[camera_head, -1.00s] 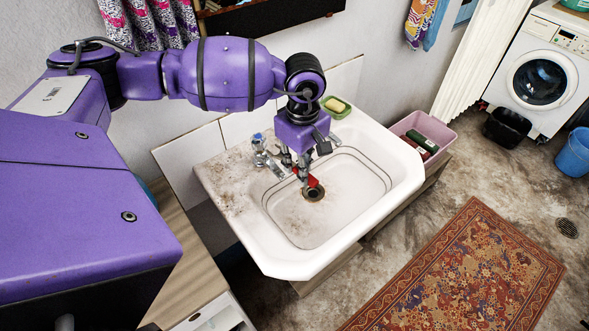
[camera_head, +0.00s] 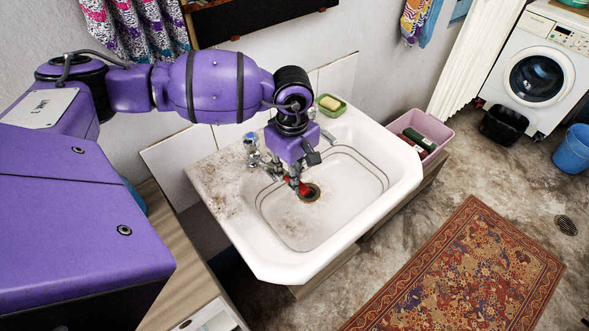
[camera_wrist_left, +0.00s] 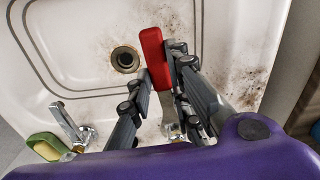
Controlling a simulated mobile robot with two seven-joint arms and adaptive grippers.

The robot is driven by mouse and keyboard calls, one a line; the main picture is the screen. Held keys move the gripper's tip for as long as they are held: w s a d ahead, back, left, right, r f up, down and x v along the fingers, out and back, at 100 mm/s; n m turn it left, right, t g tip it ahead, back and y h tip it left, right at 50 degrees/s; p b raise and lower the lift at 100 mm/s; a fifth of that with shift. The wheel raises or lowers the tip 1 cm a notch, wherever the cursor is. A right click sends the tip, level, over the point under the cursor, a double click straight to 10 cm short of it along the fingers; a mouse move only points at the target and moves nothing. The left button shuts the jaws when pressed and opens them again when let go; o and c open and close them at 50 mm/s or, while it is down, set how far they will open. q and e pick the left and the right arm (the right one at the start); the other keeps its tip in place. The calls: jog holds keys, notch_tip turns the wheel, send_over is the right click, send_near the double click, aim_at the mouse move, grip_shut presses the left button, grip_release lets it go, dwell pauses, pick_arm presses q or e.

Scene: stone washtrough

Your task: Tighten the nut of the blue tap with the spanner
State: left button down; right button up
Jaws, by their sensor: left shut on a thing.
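The blue tap (camera_head: 250,142), chrome with a blue cap, stands at the back left of the white basin. My left gripper (camera_head: 294,178) is shut on the spanner, low over the basin beside the tap. The spanner's red handle (camera_wrist_left: 154,55) sticks out past the fingertips, near the drain hole. It also shows in the head view (camera_head: 302,188). My right gripper is out of view.
The stone basin (camera_head: 350,225) has a drain hole (camera_head: 311,192). A second chrome tap (camera_wrist_left: 75,125) and a green soap dish (camera_wrist_left: 42,146) show in the wrist view. A pink crate (camera_head: 440,130) stands right of the trough. The basin's front half is clear.

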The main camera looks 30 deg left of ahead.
pick_arm(q)
jog(key=shift+a+f, duration=0.2)
jog(key=shift+f, duration=0.35)
jog(key=shift+w+a+b, duration=0.2)
jog(key=shift+w+a, duration=0.05)
jog(key=shift+a, duration=0.4)
jog(key=shift+w+a+b, duration=0.2)
jog(key=shift+a, duration=0.4)
jog(key=shift+w+a, duration=0.25)
jog(key=shift+a, duration=0.5)
jog(key=shift+w+a, duration=0.2)
jog(key=shift+a, duration=0.5)
jog(key=shift+s+a+b, duration=0.1)
jog(key=shift+b, duration=0.2)
